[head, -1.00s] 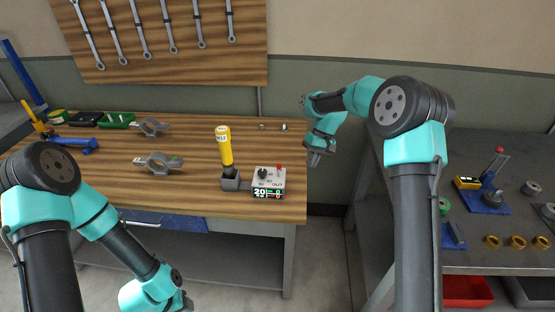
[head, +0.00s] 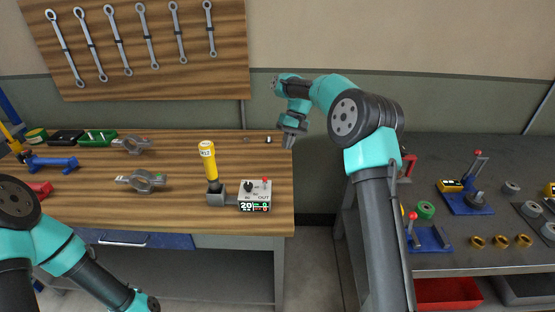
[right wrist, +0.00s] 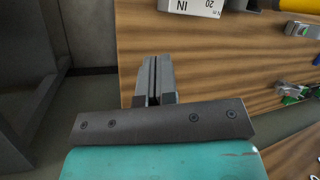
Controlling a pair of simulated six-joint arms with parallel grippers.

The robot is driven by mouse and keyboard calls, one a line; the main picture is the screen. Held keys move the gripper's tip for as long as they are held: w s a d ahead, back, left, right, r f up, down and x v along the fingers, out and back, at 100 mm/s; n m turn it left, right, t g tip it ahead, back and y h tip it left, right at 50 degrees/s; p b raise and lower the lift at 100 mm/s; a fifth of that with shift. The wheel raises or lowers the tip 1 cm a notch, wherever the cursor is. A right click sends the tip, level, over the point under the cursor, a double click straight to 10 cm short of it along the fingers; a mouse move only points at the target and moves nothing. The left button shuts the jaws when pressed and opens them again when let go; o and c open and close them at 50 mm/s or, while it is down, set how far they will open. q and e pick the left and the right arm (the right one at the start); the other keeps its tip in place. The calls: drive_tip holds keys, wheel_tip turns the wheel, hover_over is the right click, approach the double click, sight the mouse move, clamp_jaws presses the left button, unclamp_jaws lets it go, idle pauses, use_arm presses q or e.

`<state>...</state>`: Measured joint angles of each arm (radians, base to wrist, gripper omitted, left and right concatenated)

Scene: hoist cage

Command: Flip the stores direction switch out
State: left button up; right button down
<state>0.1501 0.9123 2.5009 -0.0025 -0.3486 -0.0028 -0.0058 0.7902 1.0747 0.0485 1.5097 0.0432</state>
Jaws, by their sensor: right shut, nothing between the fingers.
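A small white control box (head: 255,194) stands near the front right of the wooden bench. It has a black knob (head: 250,187), a red-tipped lever (head: 265,182), an OUT label and a lit display reading 20. Which way the lever is set is too small to tell. My right gripper (head: 288,142) is shut and empty, behind and right of the box near the bench's right edge, apart from it. In the right wrist view its closed fingers (right wrist: 153,62) point toward the box (right wrist: 192,5), whose IN label shows at the top edge. My left gripper is below the picture.
A clamp (head: 142,181) lies farther left on the bench (head: 190,219). Small metal parts lie behind the box. A gap separates the bench from the grey right-hand table (head: 450,262).

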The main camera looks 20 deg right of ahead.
drive_tip(key=s+a+f, duration=0.1)
drive_tip(key=a+f, duration=0.1)
drive_tip(key=s+a+f, duration=0.1)
drive_tip(key=a+f, duration=0.1)
drive_tip(key=f, duration=0.1)
drive_tip(key=s+a+f, duration=0.1)
drive_tip(key=a+f, duration=0.1)
drive_tip(key=f, duration=0.1)
drive_tip(key=shift+s, duration=0.2)
drive_tip(key=shift+s+a, duration=0.25)
drive_tip(key=shift+a, duration=0.35)
drive_tip(key=shift+a, duration=0.1)
